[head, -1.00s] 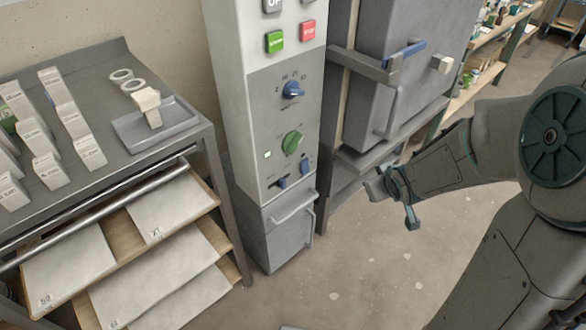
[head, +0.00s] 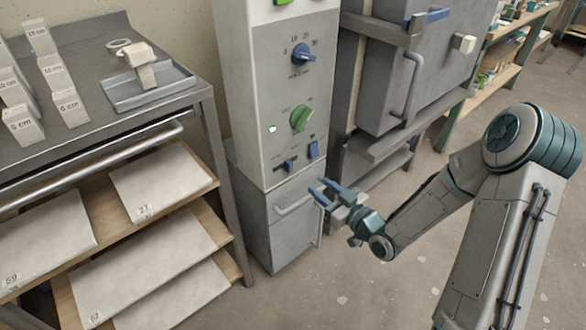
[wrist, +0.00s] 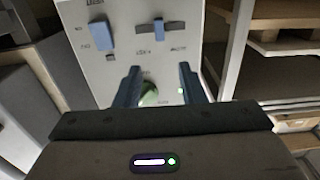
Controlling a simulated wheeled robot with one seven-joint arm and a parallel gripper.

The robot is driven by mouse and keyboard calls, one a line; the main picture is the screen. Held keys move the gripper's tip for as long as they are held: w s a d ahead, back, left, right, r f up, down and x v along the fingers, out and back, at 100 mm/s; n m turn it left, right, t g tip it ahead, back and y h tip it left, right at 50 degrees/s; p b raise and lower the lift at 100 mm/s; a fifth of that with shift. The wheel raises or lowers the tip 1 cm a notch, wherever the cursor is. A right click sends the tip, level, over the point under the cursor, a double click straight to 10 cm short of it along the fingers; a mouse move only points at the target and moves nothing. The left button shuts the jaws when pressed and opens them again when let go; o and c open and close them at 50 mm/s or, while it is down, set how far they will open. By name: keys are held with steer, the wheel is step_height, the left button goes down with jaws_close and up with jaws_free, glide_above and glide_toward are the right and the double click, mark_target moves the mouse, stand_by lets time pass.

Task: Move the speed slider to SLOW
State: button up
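The speed slider (head: 290,165) is a small blue handle in a dark horizontal slot, low on the grey control panel (head: 262,100). It also shows in the wrist view (wrist: 157,27), which looks upside down. Its handle stands near the middle of the slot; the labels there are too blurred to read. My gripper (head: 327,191) is open and empty, lower right of the slider and apart from it. In the wrist view its two fingers (wrist: 160,84) are spread, with the green knob (wrist: 149,96) showing between them.
A blue switch (head: 313,149) sits right of the slider. The green knob (head: 300,118) and a blue knob (head: 304,54) are above. A cabinet handle (head: 294,205) sticks out below. A shelf rack (head: 210,160) stands left, a grey kiln (head: 380,85) right. Floor in front is clear.

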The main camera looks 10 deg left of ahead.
mark_target(291, 164)
steer(key=b+x, duration=0.1)
steer(key=x, duration=1.1)
steer(key=shift+w+a, duration=0.1)
steer(key=shift+w, duration=0.05)
jaws_close()
